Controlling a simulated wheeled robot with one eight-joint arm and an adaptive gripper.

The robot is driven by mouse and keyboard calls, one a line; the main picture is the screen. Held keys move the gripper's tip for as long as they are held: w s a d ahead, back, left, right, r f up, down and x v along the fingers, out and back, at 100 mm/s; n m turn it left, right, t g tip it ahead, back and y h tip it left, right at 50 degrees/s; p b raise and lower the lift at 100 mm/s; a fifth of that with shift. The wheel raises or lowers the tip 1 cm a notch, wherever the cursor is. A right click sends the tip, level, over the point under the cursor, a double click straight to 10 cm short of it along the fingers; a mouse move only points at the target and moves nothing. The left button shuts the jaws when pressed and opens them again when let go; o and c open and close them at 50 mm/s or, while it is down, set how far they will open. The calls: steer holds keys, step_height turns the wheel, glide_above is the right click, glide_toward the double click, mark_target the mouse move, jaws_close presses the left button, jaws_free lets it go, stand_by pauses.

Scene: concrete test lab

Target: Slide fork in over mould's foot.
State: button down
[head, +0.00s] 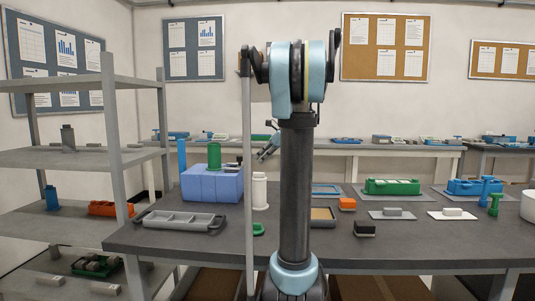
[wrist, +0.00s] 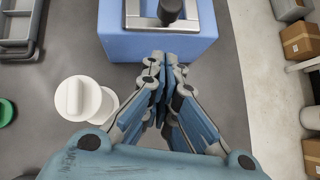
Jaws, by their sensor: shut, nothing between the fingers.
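My gripper (wrist: 165,60) is shut and empty, with its fingertips close to the front edge of a blue block (wrist: 160,46) in the wrist view. In the head view my gripper (head: 264,156) hangs right of the blue block (head: 212,187). I cannot tell for sure which piece is the fork or the mould's foot.
A grey compartment tray (head: 180,222) lies at the table's front left. A small green piece (head: 258,229) lies near the white cylinder. An orange block (head: 347,204) and a black block (head: 364,229) sit right of my arm. Grey shelves (head: 80,158) stand left.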

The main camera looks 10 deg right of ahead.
steer(key=shift+w+a+f, duration=0.15)
steer(key=shift+w+a, duration=0.3)
steer(key=shift+a, duration=0.25)
steer(key=shift+w+a+f, duration=0.15)
steer(key=shift+w+a, duration=0.25)
steer(key=shift+a, duration=0.3)
steer(key=shift+w+a+f, duration=0.15)
steer(key=shift+w+a, duration=0.3)
steer(key=shift+a, duration=0.25)
